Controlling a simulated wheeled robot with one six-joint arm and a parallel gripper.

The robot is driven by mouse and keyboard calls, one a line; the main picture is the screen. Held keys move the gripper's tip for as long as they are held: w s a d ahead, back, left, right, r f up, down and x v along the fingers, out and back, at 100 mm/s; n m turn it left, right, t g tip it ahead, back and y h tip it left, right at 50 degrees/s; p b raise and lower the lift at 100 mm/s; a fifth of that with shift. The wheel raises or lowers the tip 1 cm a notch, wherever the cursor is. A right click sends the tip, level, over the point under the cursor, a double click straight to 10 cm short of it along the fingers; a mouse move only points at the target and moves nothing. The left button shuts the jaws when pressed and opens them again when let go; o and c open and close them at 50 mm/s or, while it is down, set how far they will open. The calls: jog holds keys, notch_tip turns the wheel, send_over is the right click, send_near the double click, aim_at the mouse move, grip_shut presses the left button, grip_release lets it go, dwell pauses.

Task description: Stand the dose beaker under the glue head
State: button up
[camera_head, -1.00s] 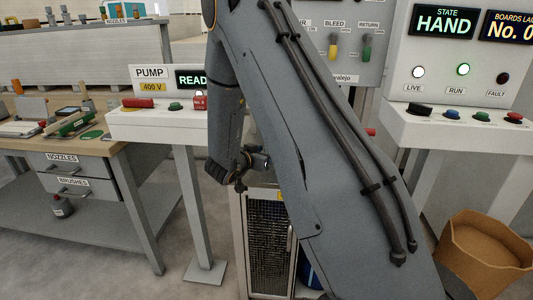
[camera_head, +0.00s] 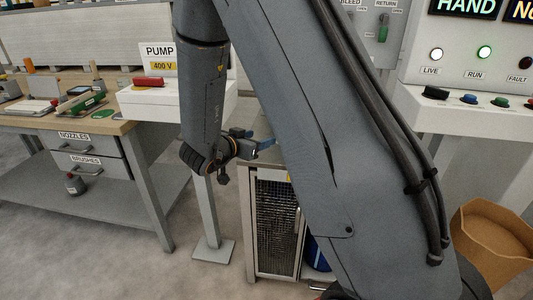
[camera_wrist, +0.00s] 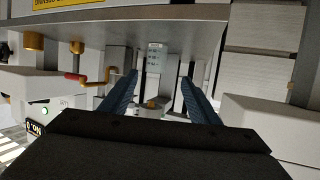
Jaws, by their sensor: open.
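My gripper (camera_head: 266,144) is left of centre in the head view, in front of the top of a mesh-fronted cabinet (camera_head: 276,225). Its blue fingers point right and are partly hidden behind my arm. In the wrist view my gripper (camera_wrist: 160,82) shows two blue fingers spread apart, with nothing clearly held between them. I cannot make out the dose beaker or the glue head for certain in either view.
The pump panel (camera_head: 159,57) and a bench (camera_head: 120,127) with drawers stand left. The control console (camera_head: 470,118) and a brown bin (camera_head: 490,245) stand right. In the wrist view, a brass crank with a red handle (camera_wrist: 75,78) is left of the fingers, under a grey overhang (camera_wrist: 140,34).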

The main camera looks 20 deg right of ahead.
jog(key=a+n+y, duration=0.1)
jog(key=y, duration=0.1)
jog(key=w+a+n+t+y, duration=0.1)
jog(key=a+y, duration=0.2)
jog(key=shift+w+a+f+n+y, duration=0.25)
jog(key=shift+w+a+n+y, duration=0.05)
jog(key=shift+w+n+y, duration=0.1)
jog(key=s+a+f+n+g+y, duration=0.1)
jog(key=s+a+n+g+y, duration=0.15)
jog(key=s, duration=0.55)
jog(key=s+a+n+g+y, duration=0.2)
jog(key=s+a+n+y, duration=0.15)
jog(key=s, duration=0.45)
jog(key=s+d+n+g, duration=0.1)
jog(key=s+d+g, duration=0.2)
jog(key=s, duration=1)
jog(key=shift+s+n+g, duration=0.2)
jog(key=shift+n+g, duration=0.1)
jog(key=shift+g, duration=0.55)
jog(key=shift+r, duration=0.1)
